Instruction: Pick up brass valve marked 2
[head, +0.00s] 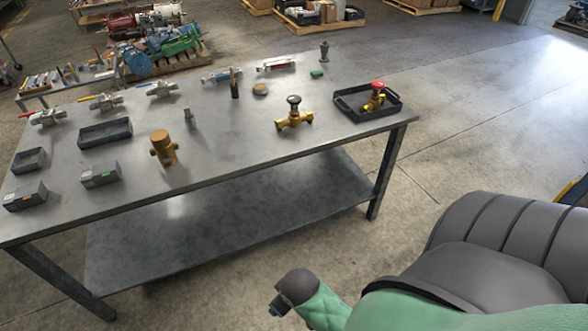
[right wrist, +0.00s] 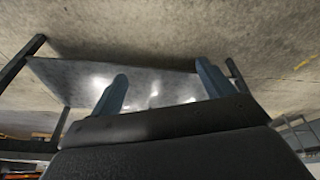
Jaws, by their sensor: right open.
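A brass valve with a black handwheel (head: 294,116) stands on the grey metal table (head: 240,156), right of the middle. A second brass valve with a red handwheel (head: 375,97) sits in a black tray (head: 341,103) at the table's right end. No number can be read on either valve. My right gripper (right wrist: 162,90) is open and empty in the right wrist view, with the floor and a grey metal surface beyond its fingers. It is away from both valves. My left gripper is not in view.
A brass fitting (head: 163,148), grey boxes (head: 101,174), a dark open tray (head: 105,133) and several lever valves (head: 104,102) stand on the table's left half. Bare tabletop surrounds the black-handled valve. Loaded pallets (head: 163,45) stand behind; open floor lies right.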

